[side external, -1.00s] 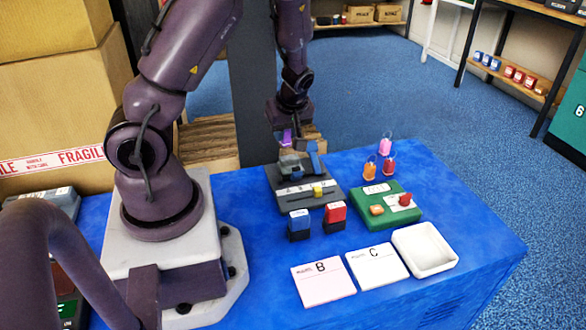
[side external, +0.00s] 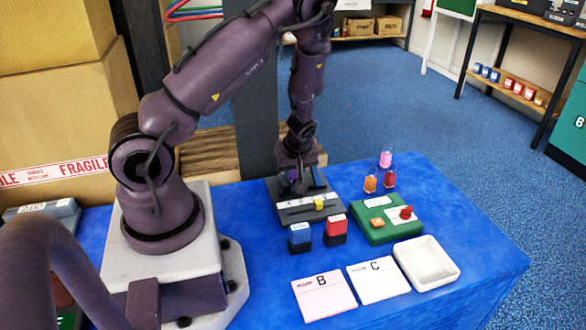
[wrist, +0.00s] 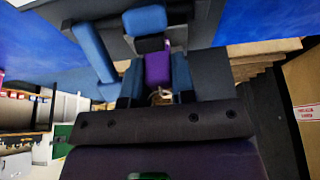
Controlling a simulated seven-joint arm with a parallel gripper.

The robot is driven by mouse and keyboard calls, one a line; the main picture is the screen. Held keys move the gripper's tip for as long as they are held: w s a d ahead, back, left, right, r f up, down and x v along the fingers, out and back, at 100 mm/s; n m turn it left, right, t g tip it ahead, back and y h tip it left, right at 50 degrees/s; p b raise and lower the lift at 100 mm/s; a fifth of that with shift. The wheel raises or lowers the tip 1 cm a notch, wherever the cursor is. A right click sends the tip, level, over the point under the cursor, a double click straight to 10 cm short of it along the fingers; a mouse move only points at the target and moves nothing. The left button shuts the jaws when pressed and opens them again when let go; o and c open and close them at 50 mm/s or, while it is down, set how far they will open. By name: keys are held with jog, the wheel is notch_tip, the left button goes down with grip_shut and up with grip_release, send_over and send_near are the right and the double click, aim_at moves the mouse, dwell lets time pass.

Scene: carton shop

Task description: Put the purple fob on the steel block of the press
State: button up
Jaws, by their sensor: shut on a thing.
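The purple fob (wrist: 158,68) is between the blue-lined fingers of my gripper (wrist: 155,82) in the wrist view. My gripper is shut on it. In the side view, my gripper (side external: 292,186) is low over the rear of the dark press (side external: 308,211), and little of the fob can be made out there. The steel block is mostly hidden behind my gripper, and I cannot tell whether the fob touches it. Blue parts of the press (wrist: 95,50) stand close beside and beyond the fob in the wrist view.
A blue stamp (side external: 300,238) and a red stamp (side external: 336,229) stand before the press. Cards B (side external: 323,297) and C (side external: 379,279) lie in front.

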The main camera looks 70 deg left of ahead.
jog(key=o, duration=0.9)
jog(key=shift+f, duration=0.1)
jog(key=d+r+m+t+h, duration=0.2)
jog(key=d+r+m, duration=0.2)
jog(key=d+r, duration=0.55)
jog(key=d+r+m+t+h, duration=0.15)
jog(key=d+r+m, duration=0.4)
jog(key=r, duration=0.75)
jog(key=shift+s+d+r+m+t+h, duration=0.25)
jog(key=shift+s+d+r+m+t, duration=0.3)
jog(key=shift+s+d+r+m, duration=1.7)
jog(key=shift+s+d+r+m+t+h, duration=0.2)
jog(key=shift+s+d+r+m+t, duration=0.3)
jog(key=shift+s+d+r+m, duration=1.65)
jog(key=shift+w+a+r, duration=0.15)
jog(key=shift+w+a, duration=0.05)
